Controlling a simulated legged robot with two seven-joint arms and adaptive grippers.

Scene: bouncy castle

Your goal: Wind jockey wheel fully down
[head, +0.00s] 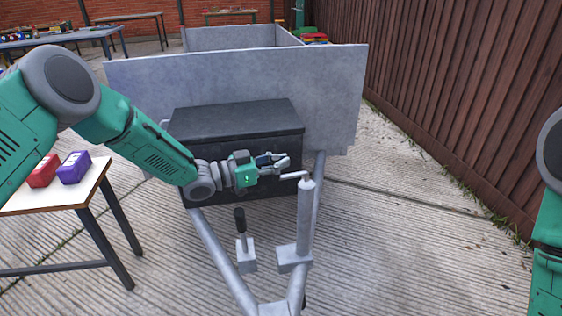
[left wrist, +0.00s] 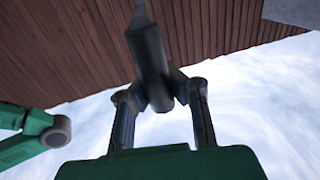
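The jockey wheel post (head: 305,225) stands upright on the right rail of the grey trailer drawbar. Its grey crank arm (head: 294,175) points left from the top of the post. My left gripper (head: 274,160) is at the free end of this arm. In the left wrist view, the dark crank grip (left wrist: 150,60) lies between the two fingers (left wrist: 160,92), which close on it from both sides. The fingers mostly hide the grip in the head view. The wheel itself is hidden. My right gripper is out of view; only part of my right arm shows.
A black box (head: 240,125) sits on the drawbar behind my left gripper. A lever with a black grip (head: 240,222) stands left of the post. A table (head: 60,200) with red and purple boxes is at left. A wooden fence (head: 460,90) runs along the right; paving before it is clear.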

